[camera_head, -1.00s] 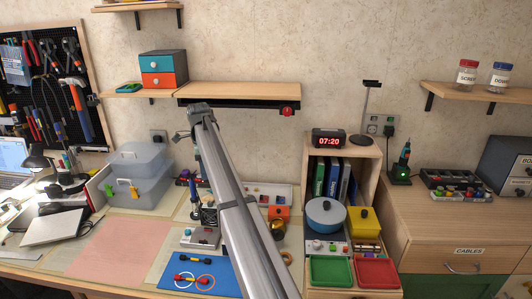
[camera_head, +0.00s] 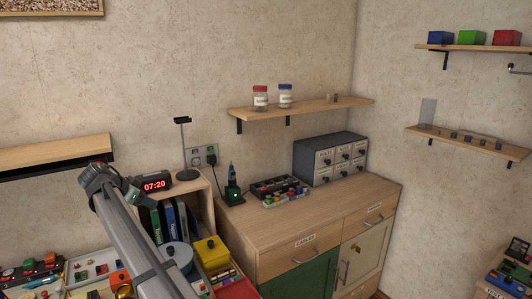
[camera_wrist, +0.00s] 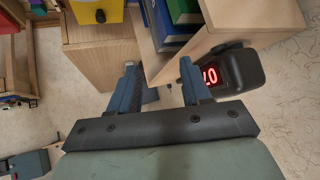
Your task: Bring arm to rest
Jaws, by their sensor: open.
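My gripper (camera_wrist: 160,85) shows in the wrist view with its two dark blue fingers apart and nothing between them. In the head view my arm reaches up from the bottom left, and its end (camera_head: 118,185) is raised close to the black digital clock (camera_head: 155,184) in the picture. The clock reads 07:20 and stands on the wooden book cubby (camera_head: 203,190). In the wrist view the clock (camera_wrist: 228,75) is just right of the right finger; I cannot tell the gap.
Blue and green binders (camera_head: 170,222) stand in the cubby. A blue pot (camera_head: 178,257) and a yellow box (camera_head: 211,251) are beside my arm. A cabinet (camera_head: 330,225) carries a parts tray (camera_head: 280,187) and grey drawers (camera_head: 330,158). A shelf (camera_head: 300,109) holds two jars.

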